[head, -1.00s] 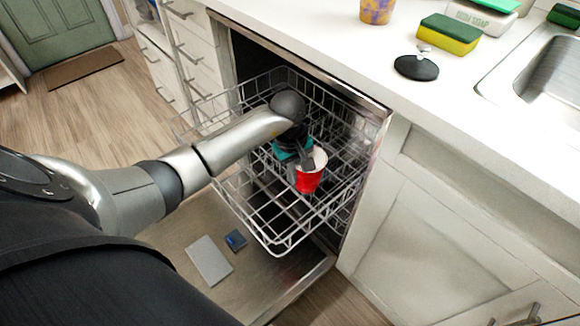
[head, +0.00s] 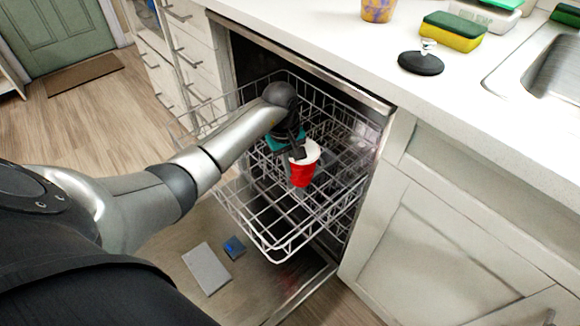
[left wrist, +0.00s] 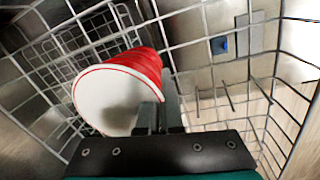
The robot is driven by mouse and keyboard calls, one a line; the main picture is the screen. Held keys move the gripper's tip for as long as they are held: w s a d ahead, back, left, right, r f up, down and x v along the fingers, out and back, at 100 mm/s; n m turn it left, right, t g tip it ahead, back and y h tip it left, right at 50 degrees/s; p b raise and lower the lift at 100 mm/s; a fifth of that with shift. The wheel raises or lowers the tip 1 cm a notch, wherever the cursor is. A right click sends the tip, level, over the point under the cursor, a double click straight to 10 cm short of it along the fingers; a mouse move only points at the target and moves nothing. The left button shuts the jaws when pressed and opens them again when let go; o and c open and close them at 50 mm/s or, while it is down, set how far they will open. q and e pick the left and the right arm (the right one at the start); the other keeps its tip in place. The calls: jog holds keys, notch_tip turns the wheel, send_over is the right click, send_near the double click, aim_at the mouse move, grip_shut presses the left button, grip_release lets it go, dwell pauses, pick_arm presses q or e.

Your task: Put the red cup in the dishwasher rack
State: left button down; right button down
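The red cup (head: 301,174), with a white inside, is over the pulled-out upper dishwasher rack (head: 262,232) in the head view. It also shows in the left wrist view (left wrist: 148,66), tilted, with its open mouth toward the camera. My left gripper (head: 297,158) reaches down into the rack area from the left. Its fingers, seen in the left wrist view (left wrist: 160,112), are close together on the cup's wall at the rim. I cannot tell whether the cup's base touches the rack wires. My right gripper is out of view.
A sponge (head: 452,33), black disc (head: 421,63) and patterned cup (head: 377,10) stand on the counter.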

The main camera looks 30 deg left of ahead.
pick_arm(q)
jog(key=c, duration=1.5)
grip_release()
jog(key=shift+f, duration=0.15)
jog(key=shift+c, duration=0.2)
jog(key=o, duration=0.5)
jog(key=shift+c, duration=0.2)
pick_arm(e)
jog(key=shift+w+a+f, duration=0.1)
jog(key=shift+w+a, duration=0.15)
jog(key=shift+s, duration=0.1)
